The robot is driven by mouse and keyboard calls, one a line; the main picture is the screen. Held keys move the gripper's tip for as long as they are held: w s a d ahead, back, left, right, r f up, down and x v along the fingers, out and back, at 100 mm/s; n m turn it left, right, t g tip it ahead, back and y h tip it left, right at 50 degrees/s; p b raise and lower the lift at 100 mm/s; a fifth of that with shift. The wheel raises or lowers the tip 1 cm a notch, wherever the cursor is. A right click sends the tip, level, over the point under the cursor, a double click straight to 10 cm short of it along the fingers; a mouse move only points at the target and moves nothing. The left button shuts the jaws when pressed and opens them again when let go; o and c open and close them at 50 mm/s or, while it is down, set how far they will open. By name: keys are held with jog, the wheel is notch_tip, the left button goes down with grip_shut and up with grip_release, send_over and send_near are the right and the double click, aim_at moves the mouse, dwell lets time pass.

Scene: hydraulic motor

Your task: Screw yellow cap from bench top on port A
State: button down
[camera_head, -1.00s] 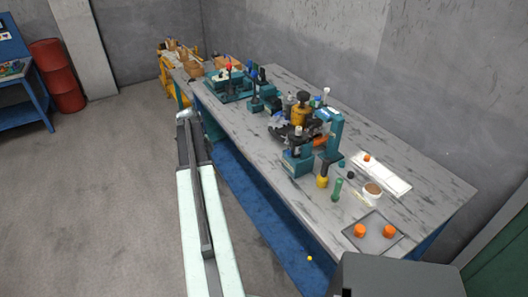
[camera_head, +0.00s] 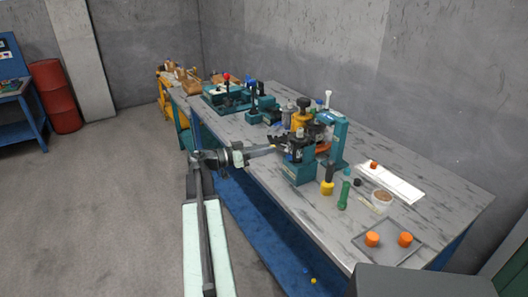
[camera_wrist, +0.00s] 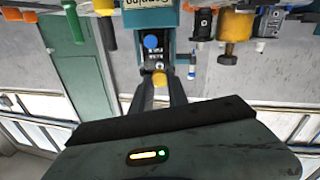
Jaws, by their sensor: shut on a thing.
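The yellow cap (camera_wrist: 159,78) shows between the fingers of my gripper (camera_wrist: 160,84) in the wrist view, which looks upside down. My gripper is shut on it. The teal motor fixture (camera_wrist: 141,20) stands just beyond the fingertips, with a blue cap (camera_wrist: 151,42) on its face. I cannot tell whether the yellow cap touches a port, and no port A label is readable. In the head view my gripper (camera_head: 271,150) reaches right over the bench to the teal fixture (camera_head: 303,172); the yellow cap is too small to make out there.
The bench (camera_head: 440,205) carries a yellow-and-black tool (camera_head: 327,181), a green bottle-like item (camera_head: 344,194), a cup (camera_head: 382,199) and a grey tray (camera_head: 391,256) with two orange caps to the right. Small yellow and blue specks lie low by the blue shelf.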

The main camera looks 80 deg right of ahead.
jog(key=shift+x, duration=2.45)
jog(key=shift+s+d, duration=0.1)
jog(key=shift+s, duration=0.15)
jog(key=m, duration=0.4)
jog(key=c, duration=1.5)
grip_release()
